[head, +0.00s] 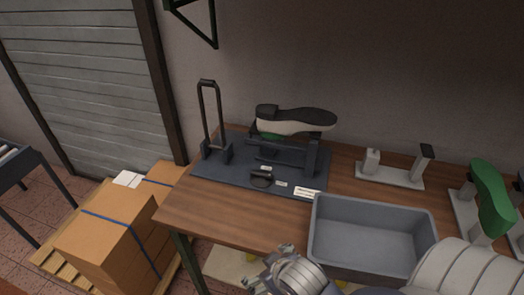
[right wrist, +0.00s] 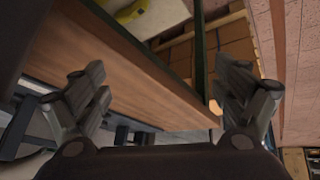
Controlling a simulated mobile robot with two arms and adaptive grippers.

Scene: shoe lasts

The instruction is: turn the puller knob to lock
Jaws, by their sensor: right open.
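The puller knob (head: 262,179) is a dark round knob on the front of a dark base plate (head: 225,172) on the wooden table. A small white label lies to its right. Above it a shoe (head: 300,121) with a dark sole is held sole-up on the puller's stand. My right gripper (head: 283,251) is low at the table's front edge, well in front of the knob and apart from it. In the right wrist view its fingers (right wrist: 160,95) are spread and empty, with the table edge behind. My left gripper is not seen.
A grey bin (head: 372,268) stands at the table's front right, beside my right arm. A tall black handle (head: 210,115) rises at the plate's left. A grey stand (head: 390,176) and a green last (head: 490,198) are at the right. Cardboard boxes (head: 105,235) stand left of the table.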

